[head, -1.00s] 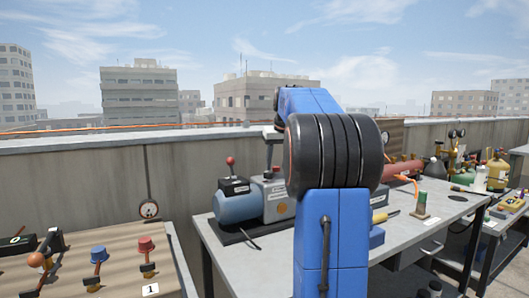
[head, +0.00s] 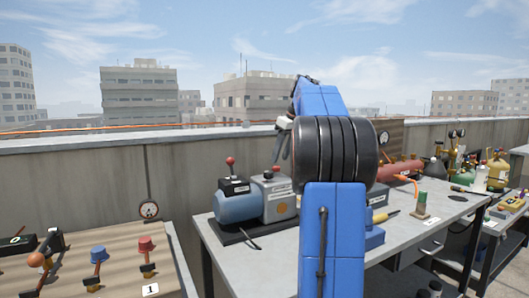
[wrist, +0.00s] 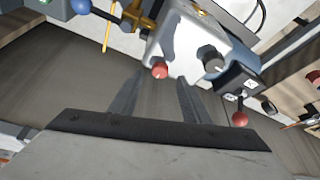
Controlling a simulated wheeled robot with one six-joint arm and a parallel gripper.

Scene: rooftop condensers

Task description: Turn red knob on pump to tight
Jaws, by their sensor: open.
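The pump has a blue motor (head: 237,208) and a grey body (head: 279,207) and stands on the grey bench. A red-ball lever (wrist: 240,118) rises from the black box. My gripper (wrist: 158,84) is open and empty, apart from the knob. In the head view my gripper (head: 282,146) is above the pump's right end, partly hidden by my arm.
The grey bench (head: 405,235) also holds a green-topped cylinder (head: 421,203), a yellow-handled tool (head: 386,215) and a red tank (head: 402,171). A wooden board (head: 120,262) with blue and red knobs is at the lower left. A concrete parapet (head: 100,180) runs behind.

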